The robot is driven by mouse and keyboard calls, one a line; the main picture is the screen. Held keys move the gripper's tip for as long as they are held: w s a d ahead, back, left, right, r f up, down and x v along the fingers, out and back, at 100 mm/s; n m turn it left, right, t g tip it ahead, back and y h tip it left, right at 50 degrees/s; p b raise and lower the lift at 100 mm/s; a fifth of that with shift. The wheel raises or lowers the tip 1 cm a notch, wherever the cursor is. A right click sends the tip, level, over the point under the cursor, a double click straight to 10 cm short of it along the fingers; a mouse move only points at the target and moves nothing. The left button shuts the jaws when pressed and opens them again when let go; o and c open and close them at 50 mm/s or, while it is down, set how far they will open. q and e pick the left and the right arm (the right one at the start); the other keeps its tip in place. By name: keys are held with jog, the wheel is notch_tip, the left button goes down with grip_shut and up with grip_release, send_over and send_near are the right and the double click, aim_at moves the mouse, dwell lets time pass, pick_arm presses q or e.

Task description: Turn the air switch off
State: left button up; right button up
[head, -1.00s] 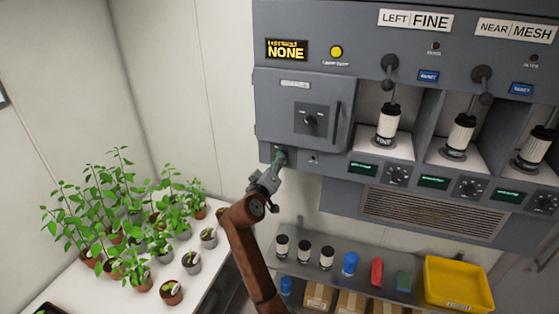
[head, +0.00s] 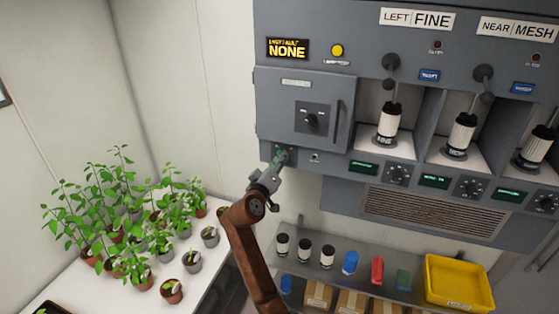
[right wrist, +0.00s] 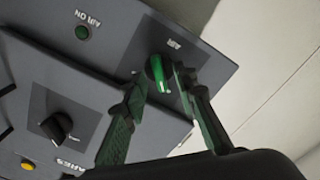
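The air switch (right wrist: 158,72) is a bright green knob on a dark plate marked AIR, in the right wrist view. In the head view it is hidden behind my right gripper (head: 281,158), at the lower left corner of the grey machine (head: 267,130). My right gripper also shows in the right wrist view (right wrist: 159,80), with its green fingers apart and the knob between their tips. I cannot tell whether a finger touches the knob. My left gripper is not in view.
A grey door with a black dial (head: 312,118) is just above the switch. Right of it are bays with white cylinders (head: 389,124). Below are a shelf with a yellow tray (head: 430,272) and, at left, a white table (head: 205,272) with potted plants.

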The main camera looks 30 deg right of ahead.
jog(key=v, duration=1.1)
jog(key=shift+s+a, duration=0.25)
jog(key=shift+a, duration=0.05)
